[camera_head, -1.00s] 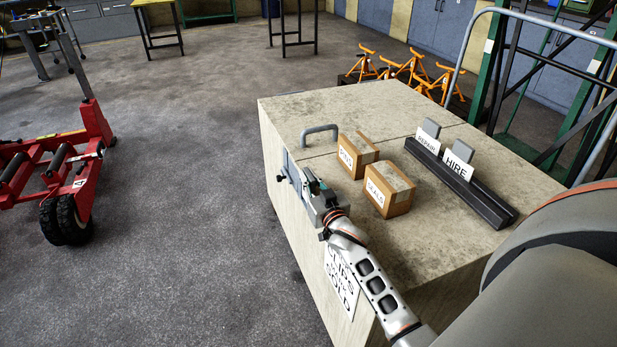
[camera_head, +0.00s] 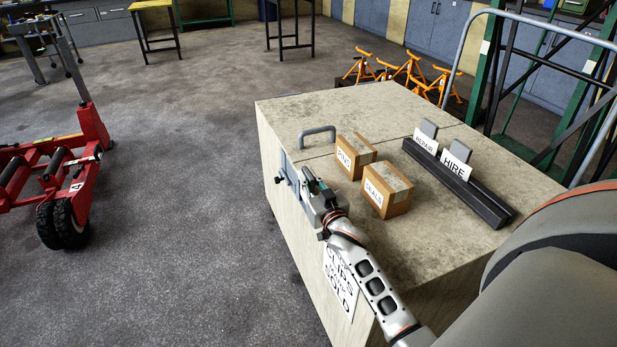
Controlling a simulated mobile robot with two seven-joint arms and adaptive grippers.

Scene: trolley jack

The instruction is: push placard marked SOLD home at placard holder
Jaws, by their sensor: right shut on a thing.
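My right gripper (camera_head: 308,188) is at the left side of the pale block counter (camera_head: 310,115), near its top edge. It is shut on a grey flat thing (camera_head: 285,171), partly hidden by the fingers, which may be the SOLD placard; no lettering shows on it. A white sign (camera_head: 341,283) on the counter's side ends in letters like "OLD" and is partly covered by my arm. A dark slotted rail (camera_head: 474,196) on the counter top holds a REPAIR placard (camera_head: 426,138) and a HIRE placard (camera_head: 456,162), both upright. My left gripper is out of view.
Two labelled cardboard boxes, one (camera_head: 355,152) behind the other (camera_head: 387,190), stand between gripper and rail. A grey handle (camera_head: 317,132) rises from the counter top. A red trolley jack (camera_head: 75,180) stands left on open floor. Orange stands (camera_head: 408,68) are behind the counter.

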